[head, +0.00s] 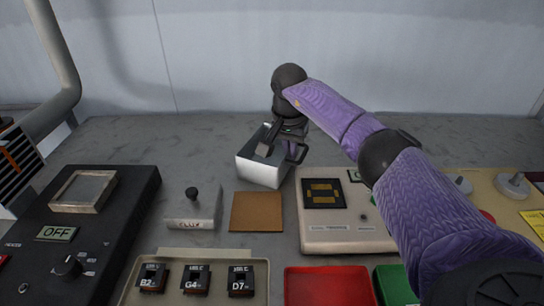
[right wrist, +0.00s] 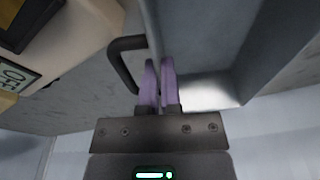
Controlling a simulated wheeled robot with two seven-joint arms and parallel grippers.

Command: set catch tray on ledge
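The catch tray (head: 262,172) is a silvery open-topped box behind the brown square mat, with a dark handle on its right side. My right gripper (head: 284,146) is at its right wall. In the right wrist view, the two purple fingers (right wrist: 160,84) are close together at the tray wall, beside the dark handle (right wrist: 122,62); the tray's grey interior (right wrist: 205,45) is to their right. They look shut on the wall, though the contact is partly hidden. I cannot tell whether the tray touches the table. I cannot identify the ledge. My left gripper is not in view.
The brown mat (head: 257,212) lies before the tray. A beige device (head: 345,235) stands right of it, and a small lever box (head: 193,212) left. A black console (head: 60,260) fills the left. Red (head: 328,288) and green bins are in front. The back table (head: 180,135) is clear.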

